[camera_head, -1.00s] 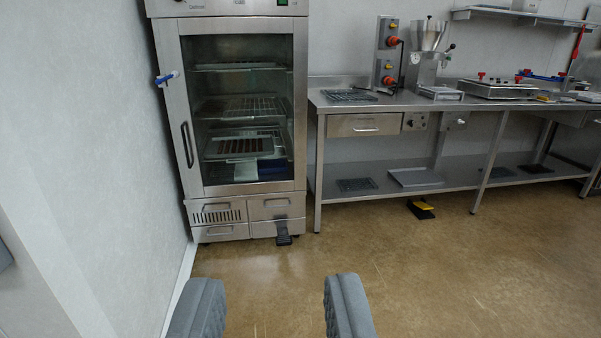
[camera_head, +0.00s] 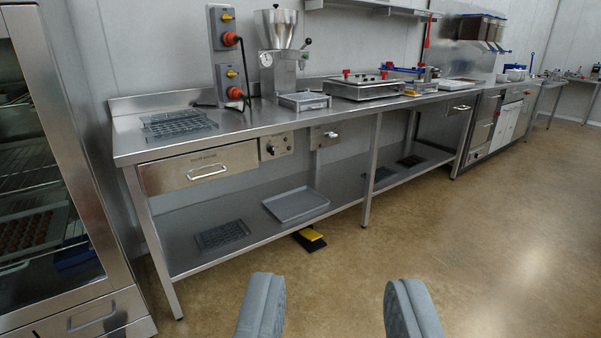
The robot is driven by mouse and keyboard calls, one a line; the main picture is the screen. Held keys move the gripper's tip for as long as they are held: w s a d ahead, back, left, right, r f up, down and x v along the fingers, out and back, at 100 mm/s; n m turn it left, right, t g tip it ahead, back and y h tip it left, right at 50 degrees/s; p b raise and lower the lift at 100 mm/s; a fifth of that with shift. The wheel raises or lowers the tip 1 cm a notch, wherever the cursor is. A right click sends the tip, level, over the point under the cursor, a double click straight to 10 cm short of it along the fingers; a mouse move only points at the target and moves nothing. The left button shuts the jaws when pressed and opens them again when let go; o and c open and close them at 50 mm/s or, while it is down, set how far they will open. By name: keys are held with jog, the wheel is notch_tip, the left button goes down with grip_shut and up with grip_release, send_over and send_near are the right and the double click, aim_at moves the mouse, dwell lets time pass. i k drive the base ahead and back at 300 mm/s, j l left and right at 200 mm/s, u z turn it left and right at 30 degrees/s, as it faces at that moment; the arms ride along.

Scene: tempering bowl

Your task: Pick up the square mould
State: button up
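My gripper (camera_head: 337,303) shows at the bottom, its two grey padded fingers wide apart with only floor between them. It is well away from the steel bench. Several dark, flat mould-like pieces are in view. A gridded one (camera_head: 178,125) lies on the left end of the bench top. Another gridded one (camera_head: 222,235) lies on the lower shelf at left. Small dark flat pieces (camera_head: 410,161) lie farther along that shelf. I cannot tell which of these, if any, is the square mould.
A glass-door steel cabinet (camera_head: 112,255) stands at the left. The steel bench (camera_head: 240,128) carries a hopper machine (camera_head: 277,55) and other equipment. A grey tray (camera_head: 296,204) lies on its shelf. A yellow pedal (camera_head: 311,236) sits on the floor below. The floor at right is clear.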

aim_at(186, 114)
jog(key=i+u, duration=0.1)
jog(key=i, duration=0.55)
jog(key=i+l+u, duration=0.1)
jog(key=i, duration=0.6)
jog(key=i+l, duration=0.25)
jog(key=i, duration=0.4)
jog(key=i+u, duration=0.4)
jog(key=i+l+u, duration=0.1)
jog(key=u, duration=0.25)
jog(key=i+l+u, duration=0.2)
jog(key=i+u, duration=0.2)
jog(key=i+l+u, duration=0.55)
jog(key=k, duration=0.05)
